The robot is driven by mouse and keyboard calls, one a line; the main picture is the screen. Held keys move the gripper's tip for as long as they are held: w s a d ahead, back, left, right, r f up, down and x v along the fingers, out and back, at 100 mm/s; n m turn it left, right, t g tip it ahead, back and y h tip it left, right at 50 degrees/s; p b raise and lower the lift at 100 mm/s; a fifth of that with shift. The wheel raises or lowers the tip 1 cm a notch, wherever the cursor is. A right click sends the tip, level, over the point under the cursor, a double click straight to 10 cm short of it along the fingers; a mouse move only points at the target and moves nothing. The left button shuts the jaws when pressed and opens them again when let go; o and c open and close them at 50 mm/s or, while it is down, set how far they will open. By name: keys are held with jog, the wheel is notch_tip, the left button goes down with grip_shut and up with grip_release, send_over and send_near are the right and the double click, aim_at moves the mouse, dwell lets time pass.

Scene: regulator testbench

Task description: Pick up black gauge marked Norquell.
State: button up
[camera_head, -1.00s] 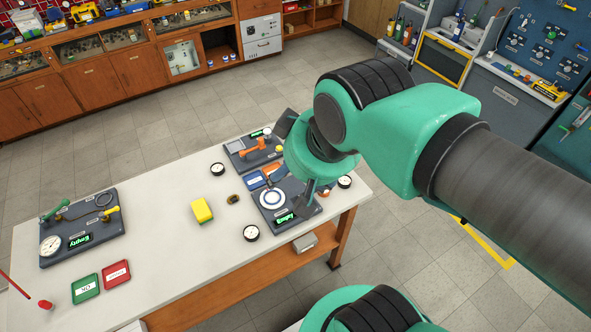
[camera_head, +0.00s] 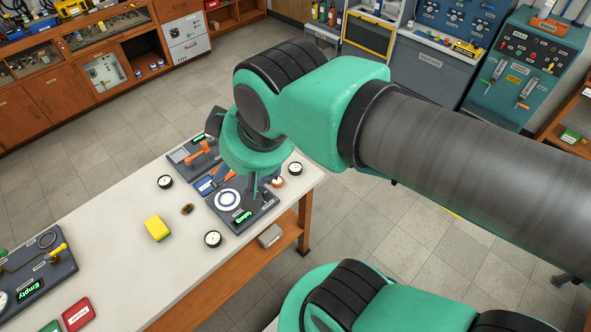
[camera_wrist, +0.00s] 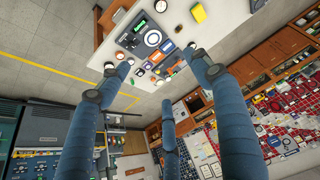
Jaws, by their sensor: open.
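An orange-and-white round part (camera_head: 278,182) lies close to the right-end gauge. A yellow block (camera_head: 157,228), a second board (camera_head: 197,153) and a board reading "Empty" (camera_head: 40,270) share the table. Bare tabletop lies left of the yellow block.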

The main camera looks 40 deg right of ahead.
jog(key=shift+o, duration=0.5)
jog(key=w+d+f+g+b, duration=0.2)
jog(key=w+d+f, duration=0.2)
jog(key=w+d, duration=0.45)
jog(key=m+g+b, duration=0.2)
jog(key=g+b, duration=0.2)
jog(key=b, duration=0.1)
send_over(296, 167)
notch_tip(296, 167, down, 33)
jog(key=shift+a, duration=0.15)
jog(key=shift+f, duration=4.35)
